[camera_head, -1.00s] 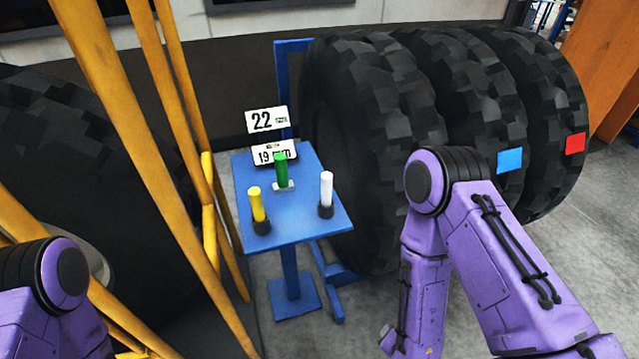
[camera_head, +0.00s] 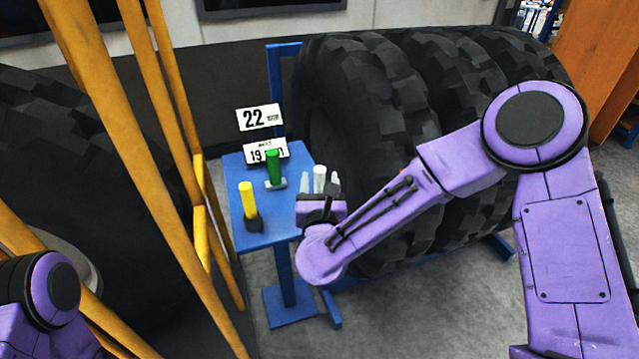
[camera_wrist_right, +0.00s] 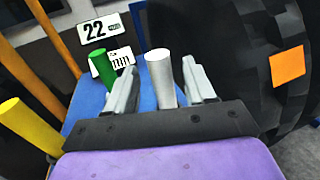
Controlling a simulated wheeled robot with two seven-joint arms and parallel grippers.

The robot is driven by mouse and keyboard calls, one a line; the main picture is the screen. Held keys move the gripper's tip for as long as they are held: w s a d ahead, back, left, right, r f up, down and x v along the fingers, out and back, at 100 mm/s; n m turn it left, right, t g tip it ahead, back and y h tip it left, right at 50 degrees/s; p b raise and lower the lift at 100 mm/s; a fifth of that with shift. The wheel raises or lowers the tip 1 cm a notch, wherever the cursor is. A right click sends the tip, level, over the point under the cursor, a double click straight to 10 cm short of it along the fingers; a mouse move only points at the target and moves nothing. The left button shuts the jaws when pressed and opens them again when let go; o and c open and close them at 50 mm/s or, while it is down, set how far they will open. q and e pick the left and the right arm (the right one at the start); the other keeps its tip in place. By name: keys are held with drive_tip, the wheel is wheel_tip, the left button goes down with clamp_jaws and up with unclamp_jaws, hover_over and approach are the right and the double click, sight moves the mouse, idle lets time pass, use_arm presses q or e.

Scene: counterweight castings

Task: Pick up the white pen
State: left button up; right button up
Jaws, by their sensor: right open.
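The white pen (camera_head: 319,178) stands upright at the right side of the blue stand's top (camera_head: 262,233). Its lower part is hidden behind my right gripper. My right gripper (camera_head: 320,182) is open, with one finger on each side of the pen in the head view.
A green pen (camera_head: 274,166) and a yellow pen (camera_head: 248,200) stand upright in holders on the same stand. Number signs (camera_head: 259,117) are behind them. Large black tires (camera_head: 350,110) are close on the right. Yellow bars (camera_head: 130,120) rise on the left.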

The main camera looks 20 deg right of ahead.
drive_tip(key=shift+x, duration=1.2)
drive_tip(key=c, duration=0.8)
